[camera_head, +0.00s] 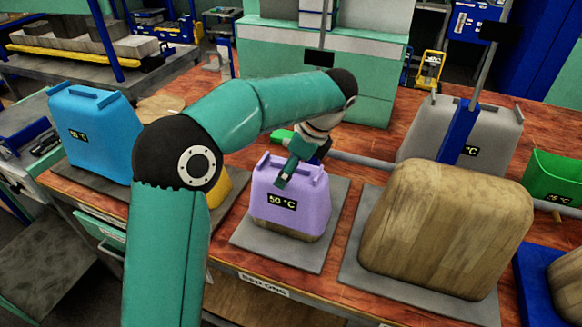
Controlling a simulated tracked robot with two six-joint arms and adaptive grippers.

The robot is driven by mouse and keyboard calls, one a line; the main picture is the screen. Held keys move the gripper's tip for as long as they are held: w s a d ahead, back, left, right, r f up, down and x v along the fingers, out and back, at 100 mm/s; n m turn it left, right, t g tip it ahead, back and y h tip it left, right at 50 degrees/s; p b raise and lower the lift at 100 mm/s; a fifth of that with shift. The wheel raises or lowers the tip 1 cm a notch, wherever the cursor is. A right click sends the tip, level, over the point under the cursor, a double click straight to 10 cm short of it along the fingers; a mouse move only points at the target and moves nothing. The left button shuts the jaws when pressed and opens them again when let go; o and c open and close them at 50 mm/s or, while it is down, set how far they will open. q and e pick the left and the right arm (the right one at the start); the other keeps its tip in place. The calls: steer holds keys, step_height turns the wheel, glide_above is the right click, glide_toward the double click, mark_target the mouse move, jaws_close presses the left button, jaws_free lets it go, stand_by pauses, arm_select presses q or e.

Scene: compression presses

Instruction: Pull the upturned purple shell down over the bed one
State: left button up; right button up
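The purple shell (313,205) has a display reading 50 °C and sits over a wooden block (290,230), whose lower edge shows below the shell's rim. The block stands on a grey plate (322,250), above a white label (263,285) on the table's front edge that appears to read BED ONE. My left gripper (286,178) reaches down at the shell's top, between its two raised side handles. It overlaps the shell's upper front; I cannot tell whether its fingers are closed or touch the shell. My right gripper is not in view.
A large wooden block (445,232) stands on a plate to the right. A grey shell (418,135) is behind it, and a green shell (555,172) at far right. A blue shell (98,140) is at left; a yellow shell (226,188) is partly hidden by my arm. A grey bar (362,159) lies behind.

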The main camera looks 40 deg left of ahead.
arm_select(q)
steer(key=shift+f, duration=0.45)
steer(key=o, duration=1.3)
steer(key=v, duration=1.2)
steer(key=shift+w, duration=0.1)
steer(key=shift+f, duration=0.1)
